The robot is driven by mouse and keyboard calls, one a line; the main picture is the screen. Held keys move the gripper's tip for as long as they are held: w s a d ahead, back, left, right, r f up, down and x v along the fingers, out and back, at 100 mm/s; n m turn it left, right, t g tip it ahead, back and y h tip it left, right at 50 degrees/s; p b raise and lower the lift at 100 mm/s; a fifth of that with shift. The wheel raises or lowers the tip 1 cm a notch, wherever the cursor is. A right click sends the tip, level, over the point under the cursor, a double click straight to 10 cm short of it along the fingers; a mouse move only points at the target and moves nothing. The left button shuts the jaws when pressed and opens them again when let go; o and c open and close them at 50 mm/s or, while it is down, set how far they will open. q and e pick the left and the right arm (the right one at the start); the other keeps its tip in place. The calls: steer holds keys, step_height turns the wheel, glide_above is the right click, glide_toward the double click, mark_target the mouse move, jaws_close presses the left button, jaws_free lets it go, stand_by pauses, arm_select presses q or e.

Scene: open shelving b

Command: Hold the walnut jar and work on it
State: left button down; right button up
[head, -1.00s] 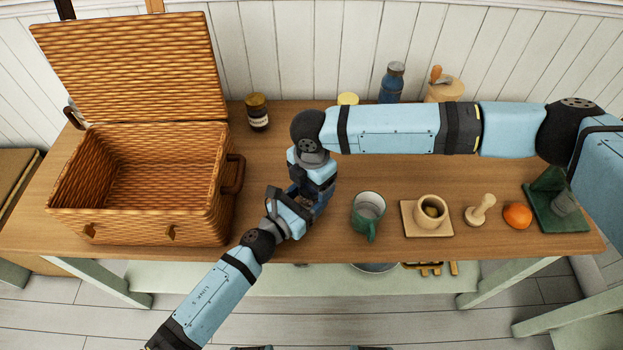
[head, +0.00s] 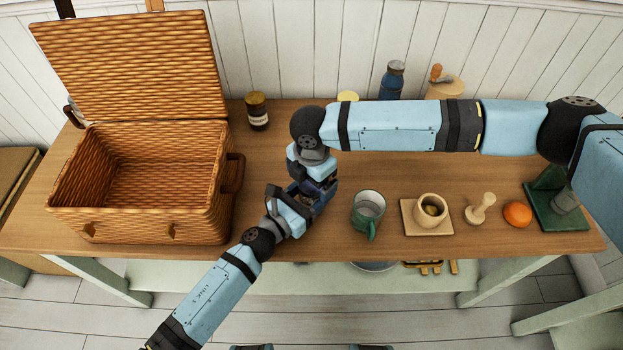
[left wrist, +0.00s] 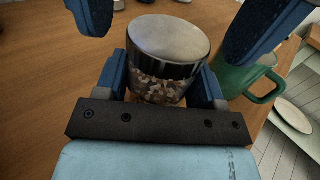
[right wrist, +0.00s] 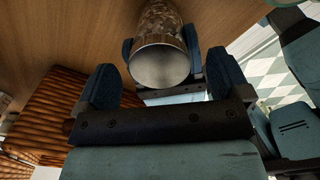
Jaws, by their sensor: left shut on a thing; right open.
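The walnut jar (left wrist: 158,90) is clear glass with brown pieces inside and a silvery metal lid (left wrist: 168,38). My left gripper (left wrist: 163,82) is shut around the glass body, below the lid. In the right wrist view the jar (right wrist: 158,20) shows with its lid (right wrist: 160,66) facing my right gripper (right wrist: 163,62). My right gripper is open, one finger on either side of the lid, with gaps visible. In the head view my left gripper (head: 301,207) and right gripper (head: 318,190) meet above the table, and the jar is mostly hidden by them.
An open wicker basket (head: 215,215) stands at left. A green mug (head: 362,222) is close right of the grippers. A mortar (head: 431,222), pestle (head: 480,209), orange (head: 517,215) and green stand (head: 570,222) follow. A dark jar (head: 257,112) and blue bottle (head: 391,82) stand behind.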

arm_select(q)
steer(key=shift+c, duration=0.8)
jaws_free()
arm_select(e)
step_height(320, 180, up, 11)
steer(key=shift+r, duration=0.2)
arm_select(q)
steer(key=b+v, duration=0.2)
steer(key=v, duration=1.1)
steer(key=shift+f, duration=0.1)
steer(key=shift+s+a, duration=0.3)
arm_select(e)
step_height(320, 180, down, 2)
steer(key=shift+f, duration=0.25)
